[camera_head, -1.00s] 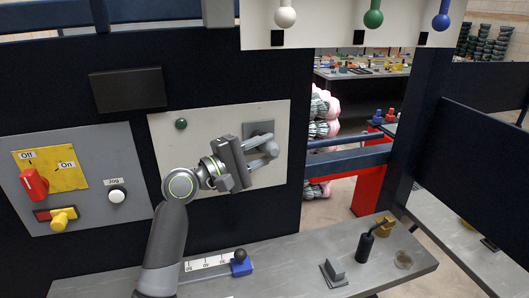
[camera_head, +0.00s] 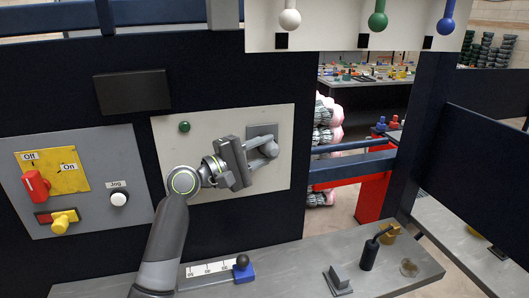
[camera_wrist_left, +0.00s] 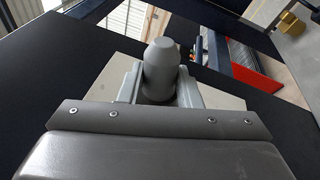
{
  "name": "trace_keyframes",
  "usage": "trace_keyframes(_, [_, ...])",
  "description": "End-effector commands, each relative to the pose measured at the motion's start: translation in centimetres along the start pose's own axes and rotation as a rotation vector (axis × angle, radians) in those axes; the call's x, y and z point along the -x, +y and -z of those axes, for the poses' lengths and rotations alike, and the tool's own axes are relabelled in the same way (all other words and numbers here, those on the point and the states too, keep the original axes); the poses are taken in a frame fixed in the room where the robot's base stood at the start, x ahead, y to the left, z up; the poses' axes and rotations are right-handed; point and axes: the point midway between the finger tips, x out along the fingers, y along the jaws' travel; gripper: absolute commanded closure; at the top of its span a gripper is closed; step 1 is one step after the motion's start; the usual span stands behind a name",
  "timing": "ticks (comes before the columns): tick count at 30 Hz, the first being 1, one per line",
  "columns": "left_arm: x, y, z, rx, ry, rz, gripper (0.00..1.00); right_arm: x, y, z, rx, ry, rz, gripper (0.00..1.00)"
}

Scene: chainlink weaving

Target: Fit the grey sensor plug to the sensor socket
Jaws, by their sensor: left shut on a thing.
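The grey sensor plug (camera_wrist_left: 161,66) is a rounded grey cylinder with a narrower end, held between the fingers in the left wrist view. My left gripper (camera_head: 264,152) is shut on it, in front of the pale panel (camera_head: 210,124). A dark grey square plate (camera_head: 262,130), apparently the sensor socket, is on that panel, just behind and above the fingertips. The fingers hide most of the plug in the head view and cover part of the plate. I cannot tell whether plug and plate touch. My right gripper is not in view.
A green lamp (camera_head: 184,127) is on the panel's upper left. A grey control board (camera_head: 98,150) with knobs stands to the left. The grey shelf (camera_head: 300,262) below carries a blue slider (camera_head: 242,272), a grey block (camera_head: 338,280) and a black handled can (camera_head: 369,253).

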Motion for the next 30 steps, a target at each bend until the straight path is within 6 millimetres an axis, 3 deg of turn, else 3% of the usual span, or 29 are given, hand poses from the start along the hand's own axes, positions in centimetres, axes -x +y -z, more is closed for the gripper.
trace_keyframes(6, [0.0,0.0,0.0,-0.001,0.001,0.000,1.00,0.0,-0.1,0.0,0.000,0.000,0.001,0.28])
trace_keyframes(7, [0.0,0.0,0.0,-0.001,0.001,0.000,0.67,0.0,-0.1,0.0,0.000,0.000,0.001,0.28])
trace_keyframes(12, [0.0,0.0,0.0,-0.001,0.001,0.000,0.44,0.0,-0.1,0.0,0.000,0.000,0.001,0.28])
trace_keyframes(23, [0.5,-0.1,0.1,-0.002,0.002,0.001,0.44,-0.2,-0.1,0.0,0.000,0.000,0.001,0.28])
trace_keyframes(30, [4.5,-0.4,0.3,-0.007,0.005,0.002,0.44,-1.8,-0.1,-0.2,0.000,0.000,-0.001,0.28])
